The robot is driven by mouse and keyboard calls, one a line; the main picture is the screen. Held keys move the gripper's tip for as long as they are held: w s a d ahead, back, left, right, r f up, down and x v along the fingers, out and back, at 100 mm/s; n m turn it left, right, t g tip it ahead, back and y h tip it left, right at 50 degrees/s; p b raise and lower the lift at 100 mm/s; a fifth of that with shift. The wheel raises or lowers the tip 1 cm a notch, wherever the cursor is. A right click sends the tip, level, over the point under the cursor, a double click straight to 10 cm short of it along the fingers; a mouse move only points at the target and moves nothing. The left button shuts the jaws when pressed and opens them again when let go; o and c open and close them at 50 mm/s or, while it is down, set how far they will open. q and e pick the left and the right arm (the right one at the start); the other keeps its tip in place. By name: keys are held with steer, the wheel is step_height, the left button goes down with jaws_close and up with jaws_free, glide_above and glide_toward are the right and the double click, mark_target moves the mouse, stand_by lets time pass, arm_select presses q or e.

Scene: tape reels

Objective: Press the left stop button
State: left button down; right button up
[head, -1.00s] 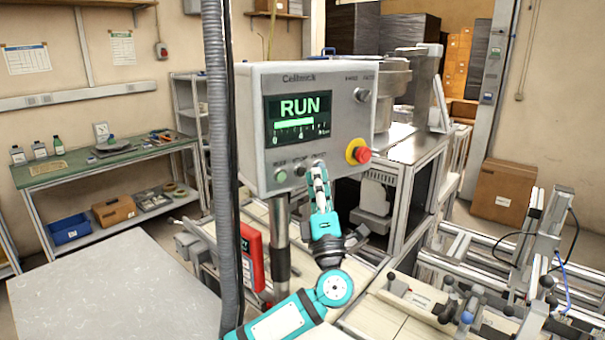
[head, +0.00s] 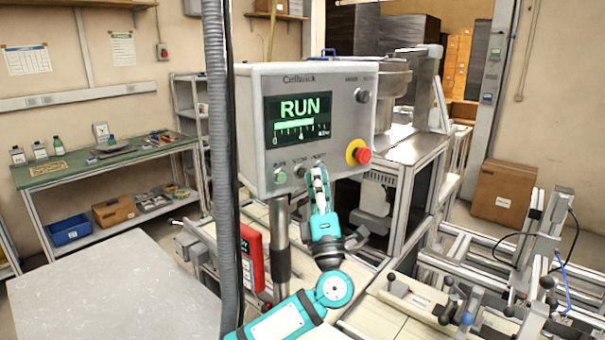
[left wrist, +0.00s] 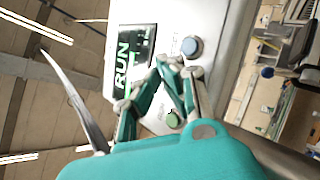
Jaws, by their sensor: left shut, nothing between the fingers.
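The grey control panel (head: 345,110) has a row of small buttons under its screen. A green button (head: 280,176) is at the left of the row, and a pale button (head: 299,171) sits right of it under a label that seems to read STOP. My left gripper (head: 318,166) is shut and empty, its tips close to the panel at the right of the pale button. I cannot tell whether they touch. In the left wrist view, the fingers (left wrist: 178,68) lie between the green button (left wrist: 173,120) and a blue-grey button (left wrist: 192,47), hiding part of the panel.
The lit screen (head: 298,117) reads RUN. A red emergency knob (head: 361,155) on a yellow ring is at the panel's lower right. A grey hose (head: 221,200) hangs left of the panel. A red device (head: 252,258) is below it, and machine rails fill the right.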

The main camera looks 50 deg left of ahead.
stand_by(0.4)
arm_select(q)
steer(key=shift+a, duration=0.4)
steer(key=shift+w+a, duration=0.15)
steer(key=shift+a, duration=0.25)
stand_by(0.8)
steer(key=shift+d, duration=0.1)
steer(key=shift+s+d+p, duration=0.2)
steer(key=shift+d+p, duration=0.25)
steer(key=shift+d, duration=0.2)
steer(key=d, duration=0.3)
steer(key=s+d+p, duration=0.1)
steer(key=d, duration=0.1)
